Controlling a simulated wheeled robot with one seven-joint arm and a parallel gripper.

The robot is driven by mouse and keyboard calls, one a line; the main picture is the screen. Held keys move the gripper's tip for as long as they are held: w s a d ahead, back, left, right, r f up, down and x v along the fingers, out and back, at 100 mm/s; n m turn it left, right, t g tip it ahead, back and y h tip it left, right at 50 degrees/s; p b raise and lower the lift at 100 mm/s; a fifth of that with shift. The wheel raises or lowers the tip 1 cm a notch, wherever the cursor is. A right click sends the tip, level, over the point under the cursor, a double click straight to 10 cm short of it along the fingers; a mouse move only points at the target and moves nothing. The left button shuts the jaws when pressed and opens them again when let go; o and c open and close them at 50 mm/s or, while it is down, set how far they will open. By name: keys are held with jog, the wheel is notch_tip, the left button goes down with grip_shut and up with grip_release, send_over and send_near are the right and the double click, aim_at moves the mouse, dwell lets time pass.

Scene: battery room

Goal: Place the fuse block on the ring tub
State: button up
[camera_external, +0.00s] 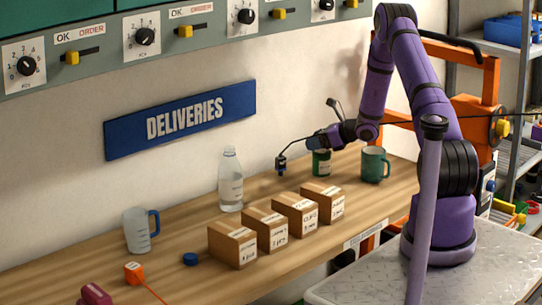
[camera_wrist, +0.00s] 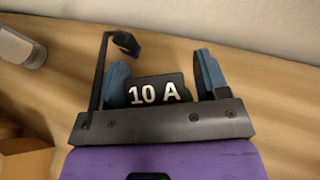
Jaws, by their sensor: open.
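A black block marked "10 A" (camera_wrist: 158,92), which looks like the fuse block, shows between the fingers of my gripper (camera_wrist: 162,66) in the wrist view. The blue-padded fingers stand apart on either side of it, with a gap on the right. Its lower part is hidden by the gripper's dark plate, and I cannot tell whether a finger touches it. In the external view my gripper (camera_external: 314,142) is above the back of the wooden counter near the wall; the block cannot be made out there. I cannot identify the ring tub in either view.
Several cardboard boxes (camera_external: 294,214) stand in a row on the counter (camera_external: 170,272). A clear bottle (camera_external: 230,182), green mug (camera_external: 374,165), dark green tin (camera_external: 321,163), measuring jug (camera_external: 138,232) and blue cap (camera_external: 190,259) stand around them. The wall is close behind.

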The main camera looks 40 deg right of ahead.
jog(key=v, duration=1.2)
jog(key=s+a+r+n+g+y, duration=0.2)
jog(key=s+a+r+n+g, duration=0.25)
jog(key=a+r+n, duration=0.55)
jog(key=s+a+r+n+g+y, duration=0.1)
jog(key=s+a+r+n+g, duration=0.35)
jog(key=a+r, duration=0.9)
jog(key=s+a+r+n+h, duration=0.2)
jog(key=s+n, duration=0.3)
jog(key=s, duration=0.3)
jog(key=s+a+r+n+t+h, duration=0.1)
jog(key=s+a+r+n+h, duration=0.1)
jog(key=s+n, duration=0.4)
jog(key=s+a+r+n+t+h, duration=0.1)
jog(key=s+a+n+h, duration=0.3)
jog(key=s, duration=0.6)
jog(key=shift+s+a+r+n, duration=0.45)
jog(key=shift+r+n, duration=0.25)
jog(key=shift+n, duration=0.35)
